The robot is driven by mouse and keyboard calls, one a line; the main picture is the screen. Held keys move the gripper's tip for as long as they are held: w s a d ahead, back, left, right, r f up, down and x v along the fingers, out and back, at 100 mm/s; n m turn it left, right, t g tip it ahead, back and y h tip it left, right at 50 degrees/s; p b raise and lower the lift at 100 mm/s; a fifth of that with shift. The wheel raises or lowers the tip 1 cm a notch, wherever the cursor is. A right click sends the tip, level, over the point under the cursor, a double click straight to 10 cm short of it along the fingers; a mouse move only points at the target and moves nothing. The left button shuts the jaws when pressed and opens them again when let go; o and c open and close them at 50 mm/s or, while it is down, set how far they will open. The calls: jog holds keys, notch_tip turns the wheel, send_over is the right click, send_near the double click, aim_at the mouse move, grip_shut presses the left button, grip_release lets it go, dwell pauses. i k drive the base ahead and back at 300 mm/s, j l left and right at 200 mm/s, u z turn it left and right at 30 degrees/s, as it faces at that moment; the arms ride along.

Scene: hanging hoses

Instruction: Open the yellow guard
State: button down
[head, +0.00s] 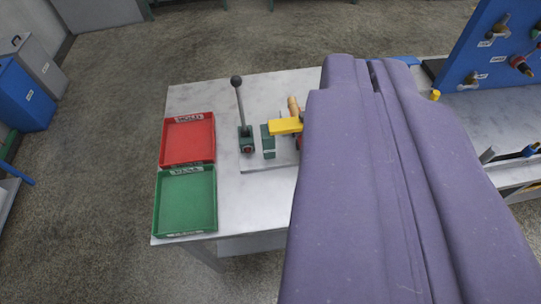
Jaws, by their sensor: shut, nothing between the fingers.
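The yellow guard (285,126) is a small flat yellow piece on a green-footed fixture (268,146) on the light grey bench. Its right end meets the edge of my purple gripper in the picture, so part of it and of the fixture is hidden. I cannot tell whether the guard is open or closed. My gripper (372,72) fills the right middle of the view, pointing away over the bench. Its two fingers are together with nothing seen between them. It is apart from or above the guard; contact cannot be told.
A lever with a black knob (237,82) stands left of the guard. A red tray (188,115) and a green tray (160,205) sit on the bench's left end. A blue panel (478,45) with fittings stands at right.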

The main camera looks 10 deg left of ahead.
aim_at(292, 124)
jog(key=k+u, duration=0.1)
jog(key=k, duration=0.25)
jog(key=i+l, duration=0.2)
jog(key=i, duration=0.2)
jog(key=i+l, duration=0.2)
jog(key=i, duration=0.25)
jog(key=i+l, duration=0.2)
jog(key=i, duration=0.2)
jog(key=i+l, duration=0.2)
jog(key=i, duration=0.25)
